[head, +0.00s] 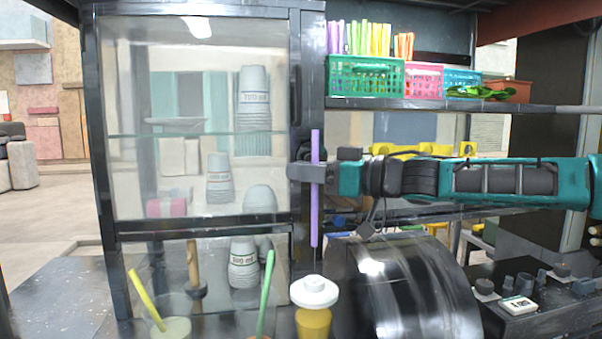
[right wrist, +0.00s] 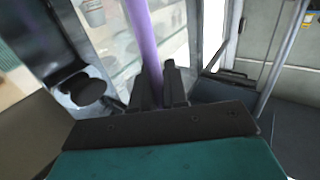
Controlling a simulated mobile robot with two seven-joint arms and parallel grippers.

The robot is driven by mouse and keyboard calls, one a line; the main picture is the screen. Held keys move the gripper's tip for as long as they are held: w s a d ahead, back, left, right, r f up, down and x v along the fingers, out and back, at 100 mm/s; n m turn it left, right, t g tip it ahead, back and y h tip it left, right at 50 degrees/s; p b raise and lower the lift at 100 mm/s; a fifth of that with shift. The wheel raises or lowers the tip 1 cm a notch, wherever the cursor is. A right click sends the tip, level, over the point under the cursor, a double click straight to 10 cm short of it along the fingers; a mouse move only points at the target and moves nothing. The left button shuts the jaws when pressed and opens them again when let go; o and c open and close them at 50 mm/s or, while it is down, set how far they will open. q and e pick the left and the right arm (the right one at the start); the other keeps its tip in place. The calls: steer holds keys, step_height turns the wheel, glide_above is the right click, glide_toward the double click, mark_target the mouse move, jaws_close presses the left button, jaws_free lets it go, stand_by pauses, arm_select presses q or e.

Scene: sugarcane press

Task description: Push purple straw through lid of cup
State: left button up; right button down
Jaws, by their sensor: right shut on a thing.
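The purple straw (head: 315,215) is upright in the head view, held by my right gripper (head: 312,172), which is shut on its middle. The straw's lower end is in the air, above the cup with the white lid (head: 315,291). This cup holds yellow-orange liquid and stands at the bottom centre; the straw and lid look apart. In the right wrist view the purple straw (right wrist: 143,40) runs up from between the fingers (right wrist: 160,85). My left gripper is not in view.
A glass cabinet (head: 307,120) with stacked cups stands behind on the left. A dark metal drum (head: 390,290) is right of the lidded cup. Cups with a yellow straw (head: 147,300) and a green straw (head: 265,290) stand left. Baskets of straws (head: 365,78) sit on the upper shelf.

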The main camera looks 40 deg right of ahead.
step_height(320, 180, down, 6)
steer(key=b, duration=0.3)
steer(key=shift+r, duration=0.25)
stand_by(0.9)
